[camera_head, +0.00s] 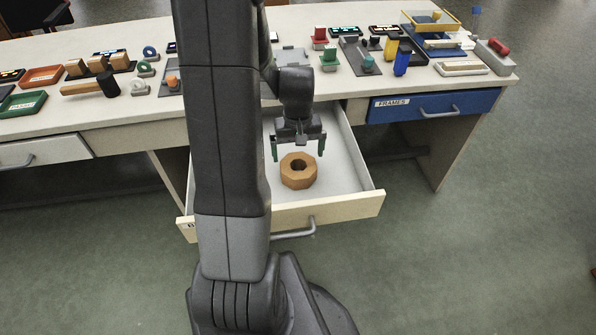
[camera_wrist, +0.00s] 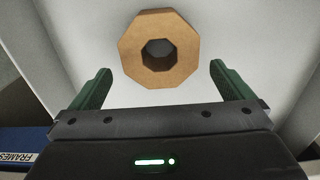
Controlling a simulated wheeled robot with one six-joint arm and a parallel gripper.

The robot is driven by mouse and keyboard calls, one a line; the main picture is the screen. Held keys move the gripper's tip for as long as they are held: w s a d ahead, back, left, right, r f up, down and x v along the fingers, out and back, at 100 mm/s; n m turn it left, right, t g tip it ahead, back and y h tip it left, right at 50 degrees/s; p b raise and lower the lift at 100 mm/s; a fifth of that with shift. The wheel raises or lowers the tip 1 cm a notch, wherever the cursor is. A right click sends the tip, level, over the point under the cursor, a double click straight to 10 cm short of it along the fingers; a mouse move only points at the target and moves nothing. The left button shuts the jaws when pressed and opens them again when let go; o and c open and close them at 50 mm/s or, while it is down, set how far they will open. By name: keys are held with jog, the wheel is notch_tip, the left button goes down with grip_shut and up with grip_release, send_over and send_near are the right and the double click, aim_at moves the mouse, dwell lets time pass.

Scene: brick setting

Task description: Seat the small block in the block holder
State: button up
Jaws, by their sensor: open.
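Several small wooden blocks (camera_head: 97,64) stand in a row on the left of the table, some on a dark base. I cannot tell which thing is the block holder.
The table (camera_head: 150,100) behind carries a mallet (camera_head: 108,83), orange and green trays, coloured handles and a blue and yellow rack at the right. A blue drawer marked FRAMES (camera_head: 432,106) is shut at the right. Drawer walls surround the block; floor inside is otherwise clear.

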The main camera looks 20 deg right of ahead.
aim_at(298, 166)
jog(key=f+b, duration=0.1)
jog(key=f, duration=0.5)
jog(key=shift+s, duration=0.2)
jog(key=c, duration=0.9)
